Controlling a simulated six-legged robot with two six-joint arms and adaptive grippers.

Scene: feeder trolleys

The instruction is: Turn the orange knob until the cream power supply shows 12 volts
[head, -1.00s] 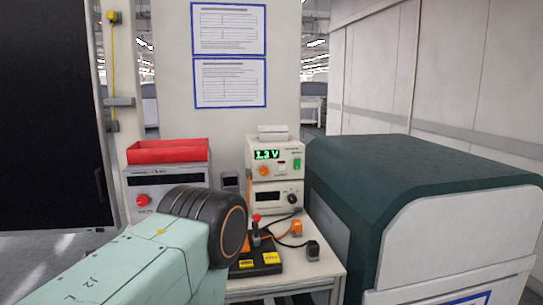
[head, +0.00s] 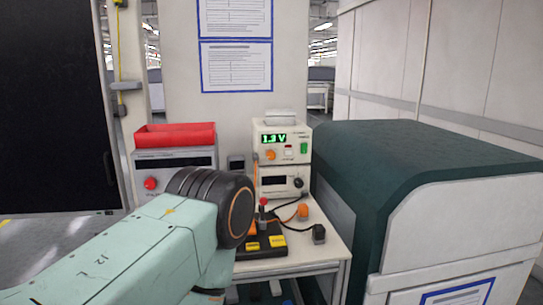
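The cream power supply (head: 291,144) stands on top of another pale instrument at the back of a white table. Its green display (head: 274,138) reads 1.3 V. The orange knob (head: 271,155) is on its front, below the left part of the display. A large mint-green arm of mine comes in from the lower left and ends at a dark round joint in front of the table. No gripper fingers show, and nothing touches the knob.
A grey instrument with a red knob (head: 150,183) carries a red tray (head: 175,136). A black box with a red-topped lever (head: 263,202) and yellow labels, plus cables, lies on the table (head: 325,232). A dark green-topped machine (head: 420,150) blocks the right side.

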